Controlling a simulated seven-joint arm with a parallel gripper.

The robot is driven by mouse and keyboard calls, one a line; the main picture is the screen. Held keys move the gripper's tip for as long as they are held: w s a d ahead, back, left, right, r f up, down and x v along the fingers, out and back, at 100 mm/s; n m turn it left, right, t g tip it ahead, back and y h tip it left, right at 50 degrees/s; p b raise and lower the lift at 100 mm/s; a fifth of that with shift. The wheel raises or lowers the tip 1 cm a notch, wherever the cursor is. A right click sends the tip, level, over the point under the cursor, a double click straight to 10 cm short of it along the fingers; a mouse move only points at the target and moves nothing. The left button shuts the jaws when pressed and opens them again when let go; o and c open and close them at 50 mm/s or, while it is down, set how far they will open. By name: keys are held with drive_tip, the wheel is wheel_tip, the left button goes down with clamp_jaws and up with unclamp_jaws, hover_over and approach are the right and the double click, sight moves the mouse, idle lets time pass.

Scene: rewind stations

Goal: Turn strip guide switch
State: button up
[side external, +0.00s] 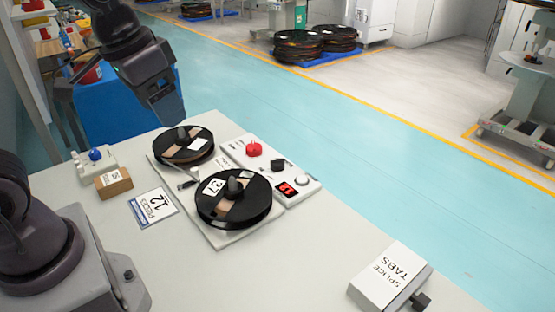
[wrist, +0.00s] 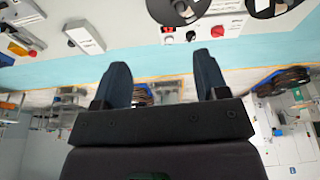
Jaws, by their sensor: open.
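A white control box (side external: 268,168) stands behind the two reels on the table. It carries a red knob (side external: 253,149), a black knob (side external: 278,165) and a lit red display (side external: 288,188). I cannot read a label that names the strip guide switch. A small unit with a blue knob (side external: 96,155) stands at the table's left. My gripper (side external: 176,112) is up in the air behind the table's far left edge, apart from everything. In the wrist view my gripper (wrist: 165,75) is open and empty, and the control box shows beyond it at the top (wrist: 203,24).
Two black reels, one rear (side external: 183,147) and one front marked 37 (side external: 235,200), sit on a light base. A small cardboard box (side external: 114,182) and a card marked 12 (side external: 152,206) lie left of them. A splice tabs box (side external: 388,279) stands front right. The table between is clear.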

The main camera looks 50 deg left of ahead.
drive_tip(key=w+a+f+g, duration=0.1)
drive_tip(key=w+a+f, duration=0.15)
drive_tip(key=w, duration=0.45)
drive_tip(key=w+a+f+g, duration=0.2)
drive_tip(key=w+f, duration=0.2)
drive_tip(key=w, duration=0.4)
drive_tip(key=m, duration=0.5)
approach(277, 159)
wheel_tip(277, 159, down, 10)
drive_tip(key=shift+w, duration=0.1)
drive_tip(key=c, duration=0.9)
